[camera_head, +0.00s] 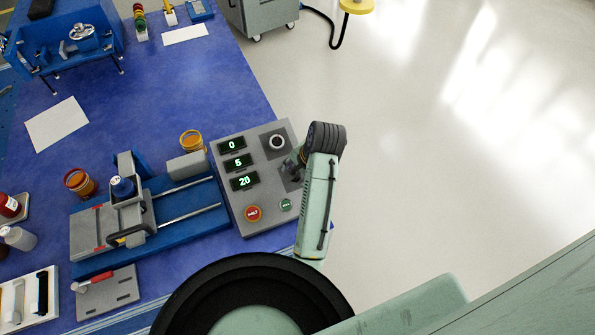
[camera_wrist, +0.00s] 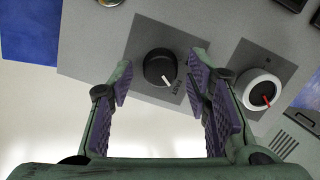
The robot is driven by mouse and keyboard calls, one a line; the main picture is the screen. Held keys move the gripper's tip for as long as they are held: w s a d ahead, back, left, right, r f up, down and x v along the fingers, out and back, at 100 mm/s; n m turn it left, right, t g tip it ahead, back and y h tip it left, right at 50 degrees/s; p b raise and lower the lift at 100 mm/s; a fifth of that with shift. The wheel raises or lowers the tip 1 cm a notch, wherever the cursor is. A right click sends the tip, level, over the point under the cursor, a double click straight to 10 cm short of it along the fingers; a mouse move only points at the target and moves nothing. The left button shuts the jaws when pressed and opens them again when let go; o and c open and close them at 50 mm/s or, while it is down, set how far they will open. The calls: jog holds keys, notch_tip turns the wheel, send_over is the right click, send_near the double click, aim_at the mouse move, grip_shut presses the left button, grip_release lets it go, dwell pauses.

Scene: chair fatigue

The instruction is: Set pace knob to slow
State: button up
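A grey control panel (camera_head: 237,198) stands at the right edge of the blue bench. It carries two knobs.
The panel has three lit displays (camera_head: 238,163) reading 0, 5 and 20, a red halt button (camera_head: 253,213) and a green button (camera_head: 286,204). A blue slide fixture (camera_head: 180,239) adjoins the panel's left. Open floor (camera_head: 430,180) lies to the right.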

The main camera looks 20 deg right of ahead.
grip_shut()
dwell(0.3)
jog(key=shift+r, duration=0.1)
jog(key=n+p, duration=0.2)
jog(key=p, duration=0.1)
jog(key=shift+w+r+n, duration=0.1)
jog(key=shift+r+n, duration=0.05)
jog(key=shift+n, duration=0.25)
jog(key=n+p, duration=0.3)
jog(key=n, duration=0.1)
jog(key=shift+a+g+h, duration=0.1)
jog(key=shift+g+h, duration=0.2)
jog(key=shift+g, duration=0.1)
jog(key=n+p, duration=0.1)
jog(key=n, duration=0.2)
jog(key=shift+n+p, duration=0.3)
jog(key=shift+n, duration=0.1)
jog(key=shift+w+a+n+h, duration=0.1)
jog(key=shift+n+h, duration=0.4)
jog(key=shift+n, duration=1)
